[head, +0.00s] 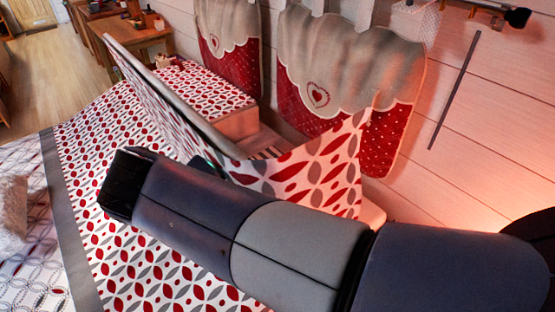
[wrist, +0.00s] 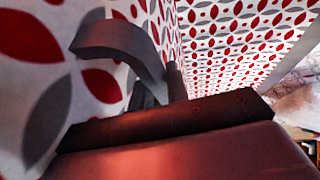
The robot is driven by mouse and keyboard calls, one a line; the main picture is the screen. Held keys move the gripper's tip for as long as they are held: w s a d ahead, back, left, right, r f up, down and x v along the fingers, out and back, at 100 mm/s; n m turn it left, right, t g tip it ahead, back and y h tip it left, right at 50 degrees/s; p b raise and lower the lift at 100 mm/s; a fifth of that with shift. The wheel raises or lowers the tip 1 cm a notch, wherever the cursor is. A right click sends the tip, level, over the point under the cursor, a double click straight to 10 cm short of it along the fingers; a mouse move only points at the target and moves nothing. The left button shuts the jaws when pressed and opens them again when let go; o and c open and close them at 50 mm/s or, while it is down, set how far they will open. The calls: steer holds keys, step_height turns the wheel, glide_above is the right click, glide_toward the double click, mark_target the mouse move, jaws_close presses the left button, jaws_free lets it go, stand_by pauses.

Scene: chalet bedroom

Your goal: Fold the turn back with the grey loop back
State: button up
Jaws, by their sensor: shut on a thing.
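The turn back (head: 150,90) is a cloth flap with red and grey leaf shapes and a grey edge. In the head view it stands up from the bed, sagging in the middle, with its right corner raised near the wall. In the wrist view the patterned cloth (wrist: 240,40) fills most of the picture. The grey loop (wrist: 120,40) arches out from the cloth, and its lower end goes behind the dark jaw. My gripper (wrist: 160,105) is shut on the loop, close against the cloth. In the head view my arm hides the gripper and the loop.
The patterned bedcover (head: 150,260) lies flat at the lower left, with a grey band (head: 65,210) along it. Two red and cream hanging cushions (head: 345,75) are on the wall behind the flap. A wooden table (head: 130,35) stands at the back left.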

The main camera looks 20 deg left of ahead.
steer(key=shift+s+a, duration=0.1)
steer(key=o, duration=0.5)
steer(key=s+a+f+b, duration=0.1)
steer(key=s, duration=0.1)
steer(key=s+a+f, duration=0.1)
steer(key=s+f, duration=0.1)
steer(key=s+a+f+b, duration=0.1)
steer(key=s+a, duration=0.1)
steer(key=s, duration=0.1)
steer(key=shift+f+b, duration=0.3)
steer(key=shift+f, duration=0.1)
steer(key=shift+c, duration=0.2)
steer(key=o, duration=0.6)
steer(key=shift+w+d+r, duration=0.1)
steer(key=shift+w, duration=0.05)
steer(key=shift+o, duration=0.4)
steer(key=shift+r, duration=0.1)
